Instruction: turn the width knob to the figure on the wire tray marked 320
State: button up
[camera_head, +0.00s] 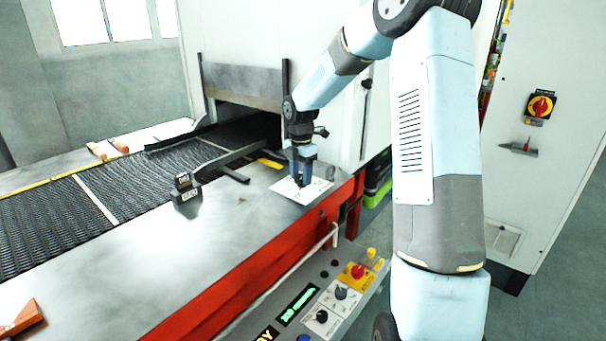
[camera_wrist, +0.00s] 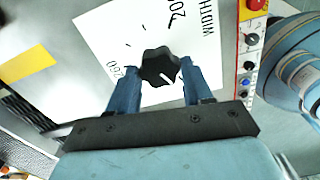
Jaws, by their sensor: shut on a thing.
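My gripper (camera_head: 301,182) points down over a white dial plate (camera_head: 318,192) on the steel bench. In the wrist view its two blue fingers are shut on the black width knob (camera_wrist: 158,63), one finger on each side. The knob's white pointer line slants toward the lower right of that view. The dial plate (camera_wrist: 100,33) carries the word WIDTH, a figure that looks like 260 at left and a partly readable one at top. The fingers hide part of the dial, and I cannot read a 320 on it. I cannot make out a wire tray marked 320.
A black mesh belt (camera_head: 60,218) runs into the oven opening behind the knob. A control panel (camera_head: 325,305) with knobs and a red button is at the front. Open bench lies between them.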

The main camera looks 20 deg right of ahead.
aim_at(301, 177)
jog(key=shift+w+d+r, duration=0.1)
jog(key=shift+w, duration=0.1)
jog(key=o, duration=0.8)
jog(key=shift+o, duration=1.2)
jog(key=shift+s, duration=0.1)
notch_tip(301, 177, up, 14)
jog(key=shift+f, duration=0.25)
